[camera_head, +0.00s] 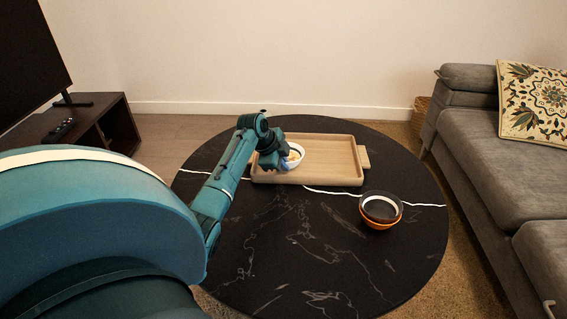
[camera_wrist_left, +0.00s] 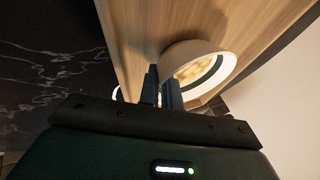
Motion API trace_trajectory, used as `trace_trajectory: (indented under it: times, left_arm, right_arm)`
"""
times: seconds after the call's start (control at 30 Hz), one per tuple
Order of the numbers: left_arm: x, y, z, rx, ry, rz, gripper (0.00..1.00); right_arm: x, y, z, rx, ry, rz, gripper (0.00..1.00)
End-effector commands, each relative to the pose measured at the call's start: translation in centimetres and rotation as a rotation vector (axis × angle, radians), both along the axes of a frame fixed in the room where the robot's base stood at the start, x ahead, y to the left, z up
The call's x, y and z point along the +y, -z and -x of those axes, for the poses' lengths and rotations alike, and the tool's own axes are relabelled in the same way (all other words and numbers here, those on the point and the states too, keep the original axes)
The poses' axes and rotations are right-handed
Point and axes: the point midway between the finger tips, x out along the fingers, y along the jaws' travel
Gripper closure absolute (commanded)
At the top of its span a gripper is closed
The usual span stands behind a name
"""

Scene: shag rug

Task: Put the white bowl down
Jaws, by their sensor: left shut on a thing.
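The white bowl (camera_head: 295,153) is at the left end of the wooden tray (camera_head: 335,170) on the round black table. It has something yellowish inside and a dark band near its rim. My left gripper (camera_head: 272,158) is at the bowl's left side. In the left wrist view the gripper fingers (camera_wrist_left: 163,92) are close together at the wall of the white bowl (camera_wrist_left: 208,58), shut on it. The bowl is over the tray's wooden floor (camera_wrist_left: 150,30); I cannot tell whether its base touches. My right gripper is not in view.
A stack of bowls (camera_head: 381,209), dark and orange, stands on the black table (camera_head: 300,240) right of the tray. The front of the table is clear. A grey sofa (camera_head: 490,150) is at the right, a dark TV stand (camera_head: 90,130) at the left.

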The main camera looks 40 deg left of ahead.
Motion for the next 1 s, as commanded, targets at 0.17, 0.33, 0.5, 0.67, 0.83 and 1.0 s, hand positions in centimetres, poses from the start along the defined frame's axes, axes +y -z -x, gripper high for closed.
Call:
trace_trajectory:
  times: [0.17,0.33,0.5,0.67,0.83,1.0]
  left_arm:
    - [0.0,0.2,0.0,0.000,0.000,0.000,0.89]
    - [0.0,0.2,0.0,0.000,0.000,0.000,0.75]
    - [0.0,0.1,0.0,0.000,0.000,0.000,0.73]
    - [0.0,-0.3,0.0,-0.001,0.000,0.000,0.73]
    - [0.3,-2.7,1.3,-0.001,0.000,-0.005,0.73]
    - [0.5,-6.0,3.2,0.000,0.001,-0.005,0.73]
  right_arm:
    - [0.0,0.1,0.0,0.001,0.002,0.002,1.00]
    - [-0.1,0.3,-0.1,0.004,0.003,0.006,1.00]
    - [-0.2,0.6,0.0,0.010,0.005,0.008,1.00]
    - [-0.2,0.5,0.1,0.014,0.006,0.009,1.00]
    - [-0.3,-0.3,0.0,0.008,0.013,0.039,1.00]
    - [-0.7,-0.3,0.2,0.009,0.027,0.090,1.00]
